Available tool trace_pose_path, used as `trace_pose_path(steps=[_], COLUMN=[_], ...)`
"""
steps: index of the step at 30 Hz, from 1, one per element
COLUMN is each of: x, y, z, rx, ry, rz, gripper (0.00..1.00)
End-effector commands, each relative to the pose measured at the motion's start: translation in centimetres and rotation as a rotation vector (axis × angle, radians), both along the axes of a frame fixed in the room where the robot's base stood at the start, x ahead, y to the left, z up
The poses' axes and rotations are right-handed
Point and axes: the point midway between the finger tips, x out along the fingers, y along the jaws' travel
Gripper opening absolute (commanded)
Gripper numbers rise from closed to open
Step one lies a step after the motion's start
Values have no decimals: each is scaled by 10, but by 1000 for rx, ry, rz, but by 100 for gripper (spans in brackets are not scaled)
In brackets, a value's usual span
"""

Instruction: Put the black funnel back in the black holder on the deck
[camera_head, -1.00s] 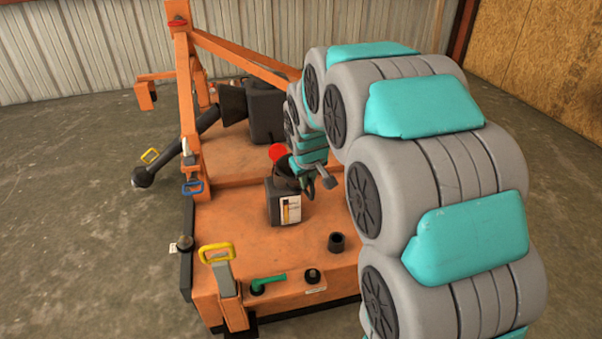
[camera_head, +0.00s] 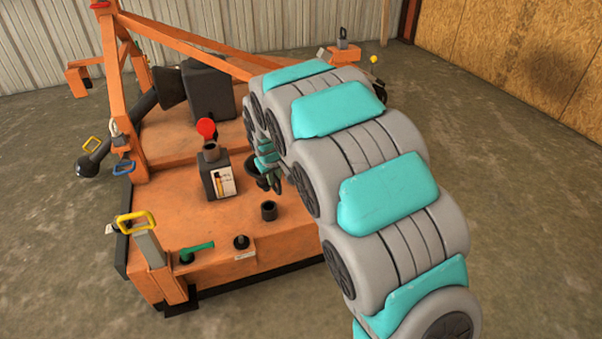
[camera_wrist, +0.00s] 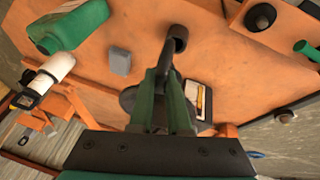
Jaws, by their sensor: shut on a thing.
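The black funnel (camera_head: 257,167) is held by my gripper (camera_head: 274,180) above the orange deck, to the right of the black jug in the head view. In the wrist view its dark round rim (camera_wrist: 129,100) shows partly behind the green fingers (camera_wrist: 165,90), which are shut on it. Much of the funnel is hidden by the fingers and arm. The black holder (camera_head: 269,210) is a short upright open cylinder on the deck, a little in front of the gripper in the head view. In the wrist view the holder (camera_wrist: 178,38) appears beyond the fingertips.
A black knob (camera_head: 241,242) and a green handle (camera_head: 197,248) lie along the front edge. A green container (camera_wrist: 75,25) and grey block (camera_wrist: 120,61) show in the wrist view.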

Motion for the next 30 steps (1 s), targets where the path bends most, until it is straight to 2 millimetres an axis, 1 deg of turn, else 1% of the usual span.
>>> trace_pose_path(steps=[1, 3, 11, 25, 30], x=[0, 1, 1, 0, 0], y=[5, 7, 7, 6, 6], z=[-3, -4, -15, -53, -50], rx=[0, 0, 1, -1, 0], ry=[1, 1, 1, 5, 2], rz=[7, 9, 8, 7, 8], gripper=[0, 0, 0, 0, 0])
